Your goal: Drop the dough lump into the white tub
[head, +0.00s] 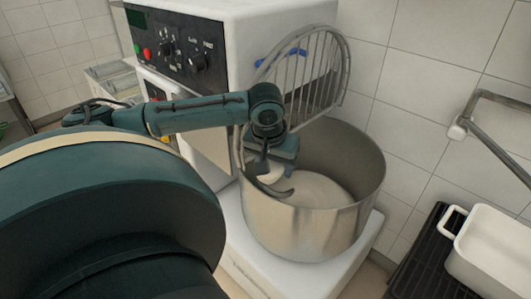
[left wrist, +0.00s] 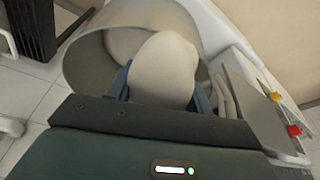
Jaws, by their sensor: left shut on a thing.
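A pale, smooth dough lump (left wrist: 163,68) sits between the two blue fingers of my left gripper (left wrist: 162,88) in the left wrist view. The gripper is shut on it. In the head view my left gripper (head: 270,182) points down inside the mouth of the steel mixer bowl (head: 300,230). The held lump is hard to tell apart from the pale contents of the bowl there. The white tub (head: 495,250) stands at the lower right of the head view, apart from the gripper and cut off by the picture edge. My right gripper is not in view.
The mixer (head: 190,50) has a raised wire guard (head: 308,75) behind the bowl. A dark hook (head: 272,188) shows near my gripper. The tub rests on a black ribbed surface (head: 425,255). A metal rail (head: 490,120) runs along the tiled wall above it.

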